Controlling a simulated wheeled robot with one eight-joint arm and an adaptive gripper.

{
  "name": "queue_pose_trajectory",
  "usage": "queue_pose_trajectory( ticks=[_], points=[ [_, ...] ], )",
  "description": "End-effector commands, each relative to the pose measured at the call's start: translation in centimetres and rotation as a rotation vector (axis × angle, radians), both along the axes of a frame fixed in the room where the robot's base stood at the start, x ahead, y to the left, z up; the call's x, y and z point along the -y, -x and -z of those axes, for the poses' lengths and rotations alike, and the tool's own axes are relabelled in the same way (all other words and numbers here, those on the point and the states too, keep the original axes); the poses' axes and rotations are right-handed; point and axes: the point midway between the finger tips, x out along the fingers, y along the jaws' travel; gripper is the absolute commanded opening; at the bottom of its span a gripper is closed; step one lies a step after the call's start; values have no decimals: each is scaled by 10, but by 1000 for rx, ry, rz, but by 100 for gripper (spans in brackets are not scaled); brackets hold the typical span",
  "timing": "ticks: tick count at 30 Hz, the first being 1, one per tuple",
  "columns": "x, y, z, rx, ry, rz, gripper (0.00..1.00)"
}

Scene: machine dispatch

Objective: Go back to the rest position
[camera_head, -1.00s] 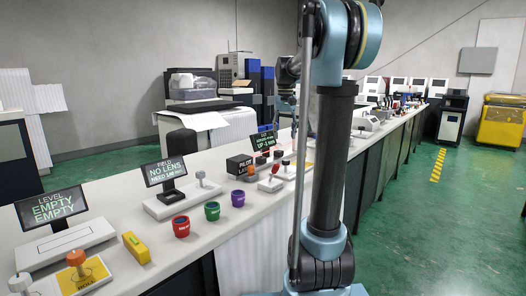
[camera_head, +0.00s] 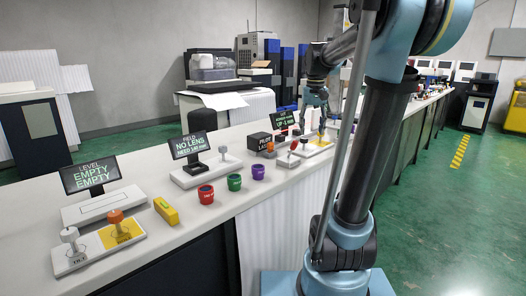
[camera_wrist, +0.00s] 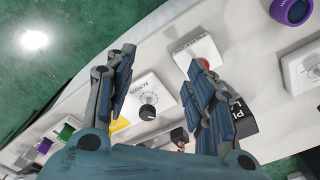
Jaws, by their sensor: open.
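My gripper (camera_wrist: 158,88) is open and empty in the wrist view, its two fingers spread apart above the white bench. In the head view my gripper (camera_head: 319,95) hangs over the bench behind my arm, near the right-hand devices. Between and beyond the fingers in the wrist view are a white box with a black knob (camera_wrist: 148,98) and a white box with a red button (camera_wrist: 203,63). The black pilot box (camera_wrist: 243,122) is partly hidden behind the right finger.
The long white bench (camera_head: 228,190) carries a screen reading "LEVEL EMPTY EMPTY" (camera_head: 89,175), a "NO LENS" screen (camera_head: 188,145), a yellow block (camera_head: 166,211) and red (camera_head: 206,194), green (camera_head: 234,182) and purple (camera_head: 258,172) cups. Green floor (camera_head: 440,220) is open at right.

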Motion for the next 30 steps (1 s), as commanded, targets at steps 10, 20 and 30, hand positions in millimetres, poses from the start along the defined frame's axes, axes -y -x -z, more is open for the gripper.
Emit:
queue_pose_trajectory(
  ticks=[10, 20, 30],
  points=[
    [2, 96, 57, 50, 2, -19, 49],
    [3, 177, 128, 97, 5, -42, 49],
    [3, 238, 206, 140, 9, -63, 49]
  ],
)
